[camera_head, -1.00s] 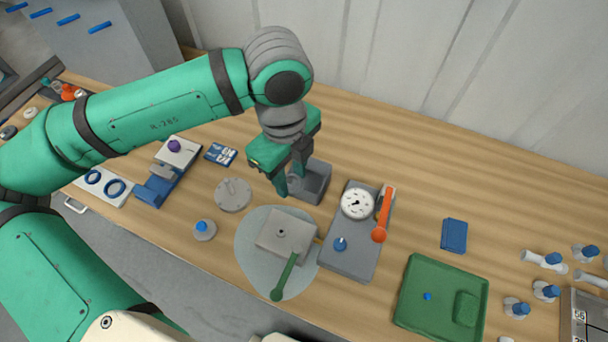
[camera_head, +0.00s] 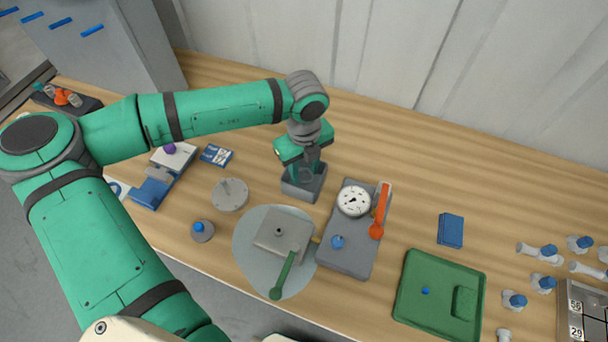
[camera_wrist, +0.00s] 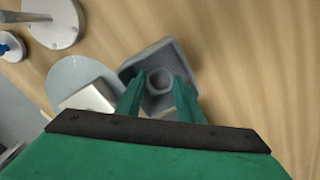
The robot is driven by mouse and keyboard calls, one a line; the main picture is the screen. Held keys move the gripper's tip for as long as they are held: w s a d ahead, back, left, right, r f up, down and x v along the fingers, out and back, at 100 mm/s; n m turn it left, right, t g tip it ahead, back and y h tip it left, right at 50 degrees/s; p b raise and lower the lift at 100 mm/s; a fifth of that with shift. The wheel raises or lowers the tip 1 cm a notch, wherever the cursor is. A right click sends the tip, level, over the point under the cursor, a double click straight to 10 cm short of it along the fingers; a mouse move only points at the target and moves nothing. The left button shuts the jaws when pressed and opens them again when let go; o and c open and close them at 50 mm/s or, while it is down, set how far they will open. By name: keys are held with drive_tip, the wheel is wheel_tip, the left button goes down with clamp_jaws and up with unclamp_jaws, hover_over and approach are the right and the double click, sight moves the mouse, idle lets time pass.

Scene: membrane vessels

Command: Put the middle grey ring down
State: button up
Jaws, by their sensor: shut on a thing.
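The grey ring (camera_wrist: 151,80) shows in the wrist view as a small round piece with an open centre, between my two green fingertips. My gripper (camera_wrist: 160,86) is shut on it. The fingers reach into an open square grey box (camera_wrist: 177,46), and the ring appears inside the walls of that box. I cannot tell whether the ring touches its floor. In the head view my gripper (camera_head: 304,170) points down into the grey box (camera_head: 302,193); the ring is hidden there by the fingers and wall.
Right of the box stands a grey block with a white dial (camera_head: 353,201) and an orange lever (camera_head: 380,212). A grey plate with a green handle (camera_head: 284,272) lies in front. A round grey disc with a post (camera_head: 230,195) is left. Bare wood lies behind.

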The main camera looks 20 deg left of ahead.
drive_tip(key=shift+f, duration=1.6)
drive_tip(key=shift+f, duration=0.1)
drive_tip(key=o, duration=0.7)
wheel_tip(320, 180, up, 12)
